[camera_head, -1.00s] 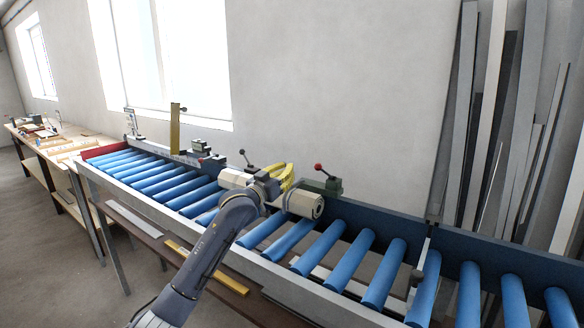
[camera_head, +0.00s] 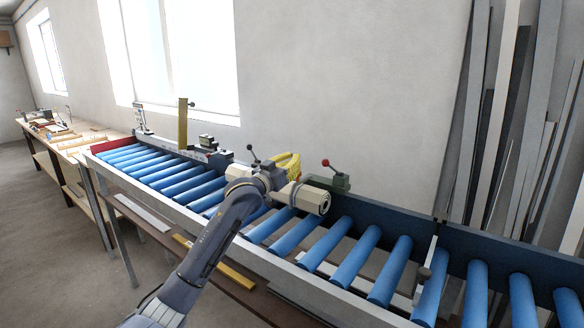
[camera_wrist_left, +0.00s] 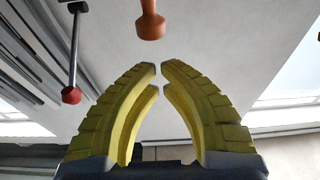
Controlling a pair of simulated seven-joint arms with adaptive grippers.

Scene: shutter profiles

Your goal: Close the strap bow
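My left gripper (camera_head: 291,158) is above the far rail of the roller conveyor, between a black-knobbed lever (camera_head: 251,147) and a red-knobbed lever (camera_head: 325,163) on a green block. In the left wrist view its two yellow curved fingers (camera_wrist_left: 161,68) come almost together at the tips, with only a thin gap and nothing seen between them. A red knob on a dark rod (camera_wrist_left: 72,95) is at the left there, and an orange-brown handle (camera_wrist_left: 150,25) is beyond the tips at the top. I cannot tell which part is the strap bow. My right gripper is not in view.
Blue rollers (camera_head: 355,258) run along the conveyor, with a front rail (camera_head: 325,292). A yellow post (camera_head: 183,124) stands at its back left. A wooden bench (camera_head: 85,140) is at the far left. Long profiles (camera_head: 490,130) lean on the wall at right.

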